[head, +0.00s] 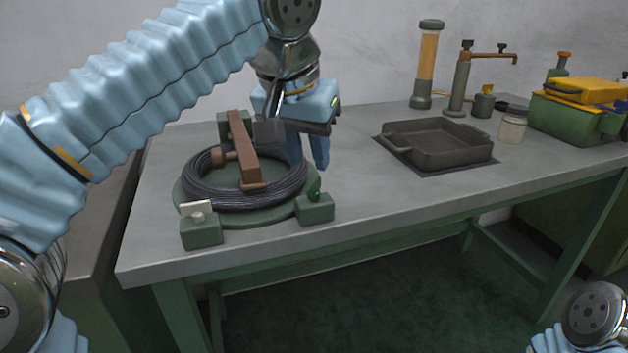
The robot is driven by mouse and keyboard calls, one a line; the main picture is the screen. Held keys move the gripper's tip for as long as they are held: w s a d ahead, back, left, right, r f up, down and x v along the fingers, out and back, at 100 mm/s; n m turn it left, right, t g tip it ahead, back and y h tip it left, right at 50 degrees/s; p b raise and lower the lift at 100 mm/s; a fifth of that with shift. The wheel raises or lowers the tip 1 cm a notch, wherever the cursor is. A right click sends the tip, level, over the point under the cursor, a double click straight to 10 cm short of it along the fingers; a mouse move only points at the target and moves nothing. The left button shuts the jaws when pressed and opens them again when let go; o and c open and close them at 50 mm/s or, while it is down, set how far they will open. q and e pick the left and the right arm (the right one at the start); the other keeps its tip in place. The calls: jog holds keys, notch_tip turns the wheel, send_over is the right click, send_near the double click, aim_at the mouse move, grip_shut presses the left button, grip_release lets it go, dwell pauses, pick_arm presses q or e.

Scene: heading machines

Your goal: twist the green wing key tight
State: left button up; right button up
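The green wing key (315,188) stands on a small green block (315,210) at the front right of a round green base. A coil of dark wire (205,188) lies on that base, with a brown bar (242,150) across it. My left gripper (305,158) points down behind and above the key, apart from it. Its fingers look parted, with nothing seen between them. A white wing key (196,208) sits on another green block (202,232) at the front left. My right gripper is out of view; only part of my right arm shows at the lower right.
A dark tray (440,160) sits on a mat to the right on the grey bench (360,205). The bench between base and tray is clear.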

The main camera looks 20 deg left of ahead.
aim_at(314, 182)
pick_arm(q)
jog(key=x, duration=0.5)
jog(key=shift+w+f+b, duration=0.1)
jog(key=shift+f+b, duration=0.25)
jog(key=shift+b, duration=0.05)
grip_shut()
